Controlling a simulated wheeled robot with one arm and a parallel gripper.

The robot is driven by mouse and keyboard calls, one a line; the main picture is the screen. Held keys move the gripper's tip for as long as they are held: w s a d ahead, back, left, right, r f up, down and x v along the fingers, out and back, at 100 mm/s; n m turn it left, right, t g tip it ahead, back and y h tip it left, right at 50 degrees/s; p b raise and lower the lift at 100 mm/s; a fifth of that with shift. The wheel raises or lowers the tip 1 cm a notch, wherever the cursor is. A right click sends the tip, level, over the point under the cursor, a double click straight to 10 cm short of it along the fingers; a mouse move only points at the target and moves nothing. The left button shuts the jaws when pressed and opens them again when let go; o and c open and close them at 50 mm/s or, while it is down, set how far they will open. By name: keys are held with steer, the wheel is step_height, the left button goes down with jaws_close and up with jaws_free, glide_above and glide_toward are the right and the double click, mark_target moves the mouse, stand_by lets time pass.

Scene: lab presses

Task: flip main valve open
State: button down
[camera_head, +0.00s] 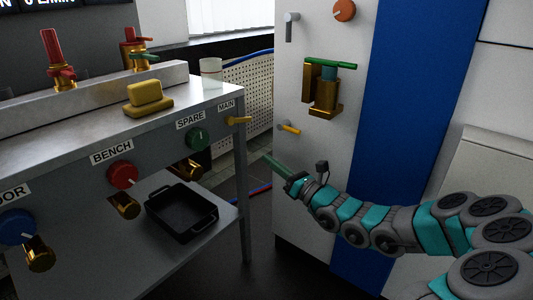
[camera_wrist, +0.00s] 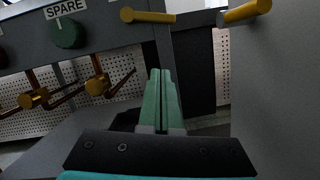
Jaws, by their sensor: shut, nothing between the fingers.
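The main valve (camera_head: 238,121) is a yellow lever at the right end of the bench front, beside the label MAIN (camera_head: 226,105). Its lever lies about level and points right. In the wrist view the yellow lever (camera_wrist: 148,16) is at the top, with its round hub at its left end. My gripper (camera_head: 270,161) has green fingers pressed together, with nothing between them. It is below and to the right of the lever, apart from it. In the wrist view the fingertips (camera_wrist: 161,72) point up, below the lever.
A second yellow lever (camera_head: 289,128) is on the white cabinet (camera_head: 292,200) to the right; it also shows in the wrist view (camera_wrist: 246,12). A green SPARE knob (camera_head: 197,139) and red BENCH knob (camera_head: 122,174) are left along the bench. A black tray (camera_head: 182,212) sits below.

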mark_target(248, 121)
steer(key=b+x, duration=0.1)
steer(key=x, duration=0.8)
steer(key=shift+s, duration=0.1)
steer(key=shift+w+d+r, duration=0.1)
steer(key=shift+d+r, duration=0.05)
steer(key=shift+r, duration=0.45)
steer(key=shift+w+d+r, duration=0.15)
steer(key=shift+r, duration=0.45)
steer(key=shift+w+d+r, duration=0.1)
steer(key=shift+w+r, duration=0.05)
steer(key=shift+r, duration=0.55)
steer(key=shift+w+r, duration=0.1)
steer(key=shift+r, duration=0.1)
steer(key=n, duration=0.1)
steer(key=r+n+p, duration=0.1)
steer(key=n+g+y+p, duration=0.1)
steer(key=n, duration=0.1)
steer(key=shift+w+d+r, duration=0.25)
steer(key=shift+w+d, duration=0.1)
steer(key=shift+f, duration=0.1)
